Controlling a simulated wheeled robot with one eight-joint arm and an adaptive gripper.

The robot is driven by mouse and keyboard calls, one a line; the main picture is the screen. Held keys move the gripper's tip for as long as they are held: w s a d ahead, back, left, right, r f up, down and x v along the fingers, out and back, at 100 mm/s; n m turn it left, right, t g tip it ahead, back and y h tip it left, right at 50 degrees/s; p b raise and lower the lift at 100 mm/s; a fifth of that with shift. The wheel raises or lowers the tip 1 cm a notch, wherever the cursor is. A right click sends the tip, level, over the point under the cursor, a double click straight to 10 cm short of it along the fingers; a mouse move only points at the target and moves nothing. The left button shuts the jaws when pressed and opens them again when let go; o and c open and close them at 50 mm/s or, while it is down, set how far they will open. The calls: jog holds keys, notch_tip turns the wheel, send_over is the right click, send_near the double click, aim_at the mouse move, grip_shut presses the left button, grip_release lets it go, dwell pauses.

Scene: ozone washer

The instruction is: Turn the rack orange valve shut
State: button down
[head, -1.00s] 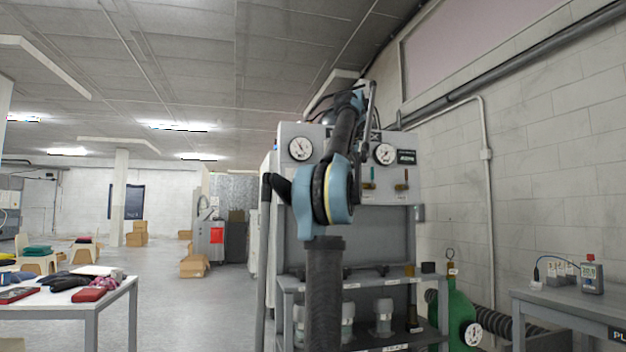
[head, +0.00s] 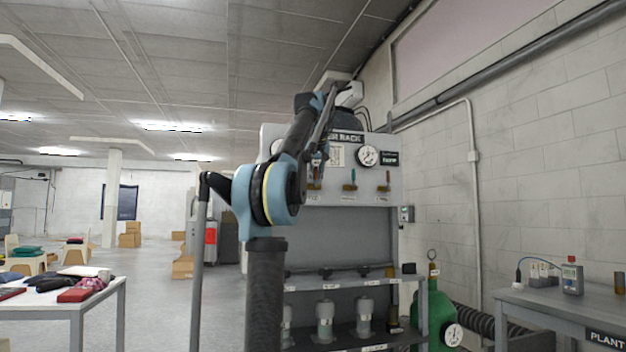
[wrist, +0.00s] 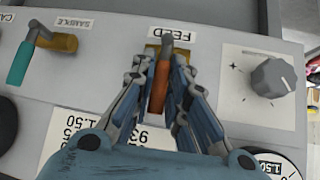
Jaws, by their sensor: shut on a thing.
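The orange valve handle (wrist: 160,84) shows in the wrist view under a FEED label (wrist: 167,36), with its brass body (wrist: 153,50) at the top end. My gripper (wrist: 160,78) is shut on this handle, with one finger along each side. The handle points down the picture, roughly in line with the fingers. In the head view my gripper is at the rack's upper panel (head: 285,185), and my arm partly covers the valve there.
A teal-handled SAMPLE valve (wrist: 22,60) is left of the orange one in the wrist view. A grey knob (wrist: 272,78) is on the right. In the head view a gauge (head: 367,156) is above the valves, and a green cylinder (head: 432,315) stands right of the rack.

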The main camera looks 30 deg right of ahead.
jog(key=c, duration=1.6)
grip_release()
jog(key=shift+a, duration=0.1)
jog(key=shift+o, duration=0.2)
jog(key=v, duration=1.1)
jog(key=shift+s+a+r, duration=0.2)
jog(key=shift+r, duration=0.1)
